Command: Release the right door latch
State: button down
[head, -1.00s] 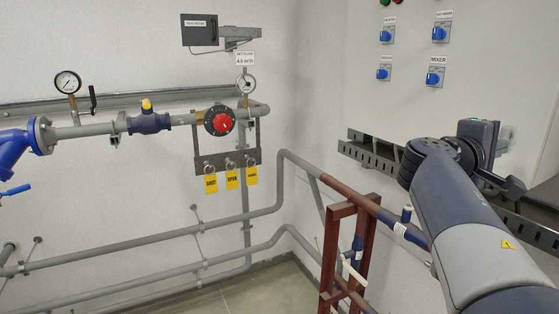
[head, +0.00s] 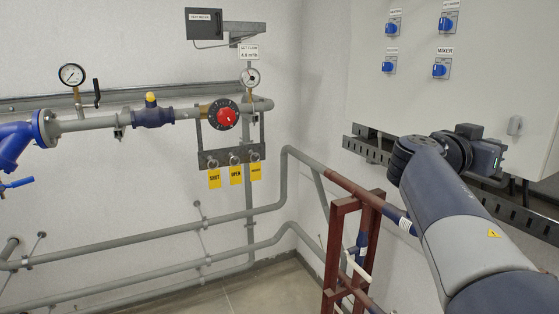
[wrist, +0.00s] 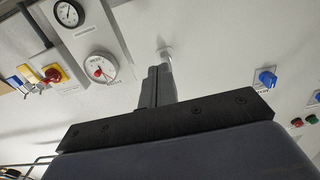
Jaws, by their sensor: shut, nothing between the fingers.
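A small light grey latch (head: 515,126) is on the lower right part of the pale cabinet door in the head view. In the wrist view a pale latch-like piece (wrist: 165,54) stands out from the panel just beyond my fingertips. My gripper (wrist: 160,72) points at it with its two dark fingers together and nothing between them. The fingers overlap its lower end in the picture; I cannot tell whether they touch it. In the head view my wrist is just left of and below the latch, and my fingers cannot be made out.
The cabinet (head: 460,90) carries blue knobs, one labelled MIXER (head: 441,68). A slotted grey rail (head: 365,148) runs below it. A dark red frame (head: 340,250) and pipes stand left of my arm. In the wrist view a round dial (wrist: 99,67) is left of my fingers.

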jog(key=shift+w+d+f+m+p, duration=0.1)
jog(key=shift+w+d+m, duration=0.45)
jog(key=shift+d+m, duration=0.5)
jog(key=shift+w+d+f+m+p, duration=0.15)
jog(key=shift+w+d+m, duration=0.4)
jog(key=shift+d+m, duration=0.45)
jog(key=shift+w+d+f+m+p, duration=0.1)
jog(key=shift+w+d+m, duration=0.45)
jog(key=shift+d+m, duration=0.45)
jog(key=shift+r, duration=0.4)
